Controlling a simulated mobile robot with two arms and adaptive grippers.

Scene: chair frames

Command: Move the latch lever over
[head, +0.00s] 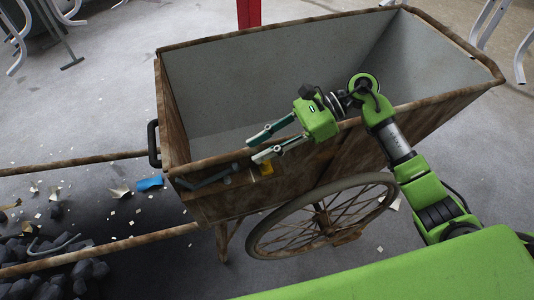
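A wooden handcart (300,28) with rusty edges and a pale inner lining fills the middle of the head view. A dark grey bar that looks like the latch lever (212,179) lies slightly tilted on the cart's near side, below the rim at the left corner. A small yellow piece (266,168) shows to its right. My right gripper (253,150) is open, with its two fingers apart and pointing left. Its tips are at the cart's near rim, above and right of the bar. Nothing shows between them. Contact with the rim cannot be told. My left gripper is not in view.
A spoked wheel (325,218) stands under the cart. A black handle (153,143) is on its left end, and two long shafts (75,162) run left. Dark rocks (50,275) and scattered scraps lie at lower left. Metal chair frames stand in the upper corners.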

